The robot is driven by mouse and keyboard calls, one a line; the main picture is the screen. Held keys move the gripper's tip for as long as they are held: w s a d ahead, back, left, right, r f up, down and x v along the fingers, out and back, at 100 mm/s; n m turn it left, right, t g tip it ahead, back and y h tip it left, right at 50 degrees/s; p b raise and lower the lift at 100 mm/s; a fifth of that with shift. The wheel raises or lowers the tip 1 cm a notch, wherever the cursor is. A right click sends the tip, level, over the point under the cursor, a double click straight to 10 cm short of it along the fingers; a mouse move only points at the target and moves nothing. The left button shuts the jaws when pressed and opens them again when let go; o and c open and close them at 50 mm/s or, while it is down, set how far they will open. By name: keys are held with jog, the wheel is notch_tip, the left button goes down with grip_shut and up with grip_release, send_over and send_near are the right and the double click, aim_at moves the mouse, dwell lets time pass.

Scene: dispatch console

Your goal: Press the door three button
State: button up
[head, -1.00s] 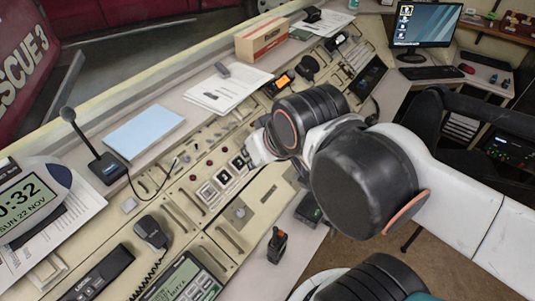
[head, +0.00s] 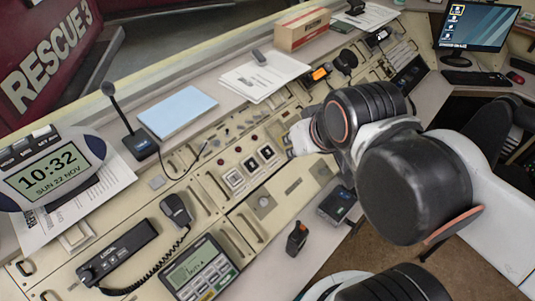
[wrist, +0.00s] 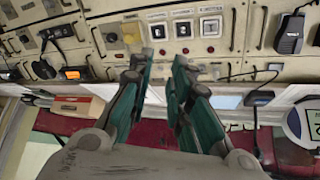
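My gripper (wrist: 161,58) has teal fingers, apart and empty, with the tips below the button row in the wrist view. My arm hides the fingers in the head view.
Red indicator lights and drawer-like handles lie around the buttons. A desk microphone (head: 141,143), blue sheet (head: 176,111), papers (head: 262,76) and a cardboard box (head: 301,28) stand along the upper ledge. A handset (head: 175,209), phone unit (head: 200,270) and hand radio (head: 297,238) are nearer.

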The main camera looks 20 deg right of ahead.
jog(key=shift+c, duration=0.5)
grip_shut()
dwell(1.0)
